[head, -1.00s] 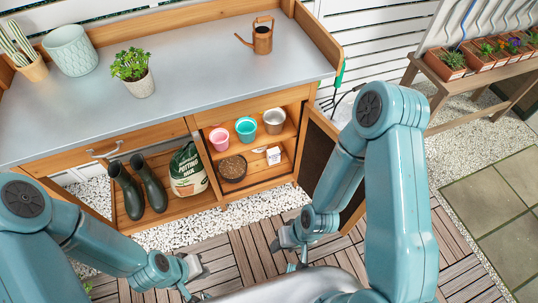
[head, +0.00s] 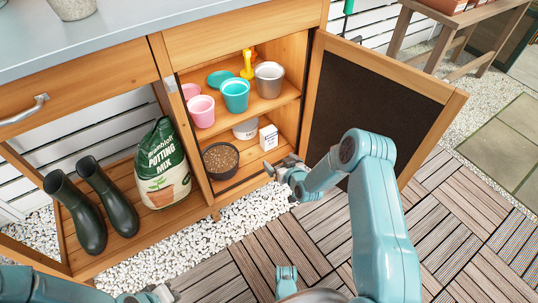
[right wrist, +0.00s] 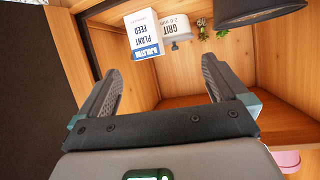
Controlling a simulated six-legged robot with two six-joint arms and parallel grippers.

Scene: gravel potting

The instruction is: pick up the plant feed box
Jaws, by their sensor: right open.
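The plant feed box (head: 268,138) is a small white carton on the lower shelf of the open cabinet, near its right side. In the right wrist view the box (right wrist: 142,32) shows "PLANT FEED" lettering and a blue band, upside down, beyond the fingertips. My right gripper (head: 273,168) is in front of the cabinet opening, below and near the box, apart from it. In the right wrist view the gripper (right wrist: 160,68) is open with nothing between its fingers. My left gripper (head: 158,295) is low at the bottom edge, partly cut off; its jaws are unclear.
A grit tub (head: 246,129) stands beside the box, and a dark bowl of brown grains (head: 221,172) stands left of it. The open door (head: 452,108) stands to the right.

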